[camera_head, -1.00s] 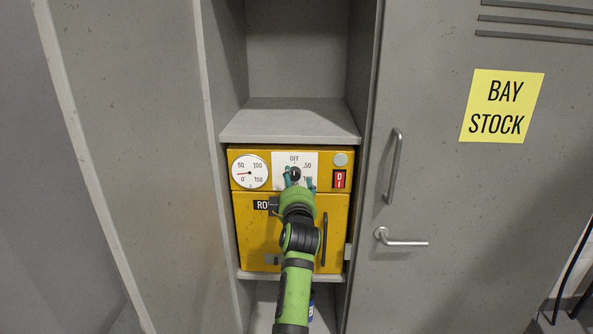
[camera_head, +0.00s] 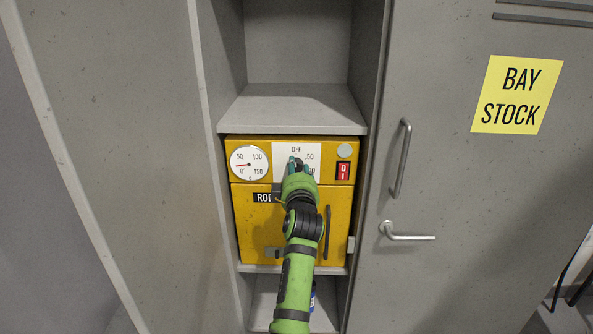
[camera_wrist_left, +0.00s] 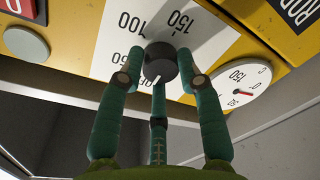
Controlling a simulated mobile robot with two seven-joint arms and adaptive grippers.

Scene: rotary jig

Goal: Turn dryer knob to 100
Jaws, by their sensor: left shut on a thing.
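The yellow dryer (camera_head: 341,222) sits in the open bay of a grey locker. Its dark round knob (camera_wrist_left: 160,62) is on a white dial plate (camera_wrist_left: 98,55) marked OFF, 50, 100 and 150. In the left wrist view, the knob's white mark points down the picture, towards the partly hidden OFF label. My left gripper (camera_head: 298,167) is at the knob, its green fingers shut around it. In the head view, the fingers hide most of the knob and the lower dial. My right gripper is not in view.
A round gauge (camera_head: 249,163) left of the dial has a red needle between 0 and 50. A red switch (camera_head: 343,171) and a grey button (camera_head: 344,151) are to the right. A shelf (camera_head: 292,112) is above. A locker door with handles (camera_head: 408,236) stands right.

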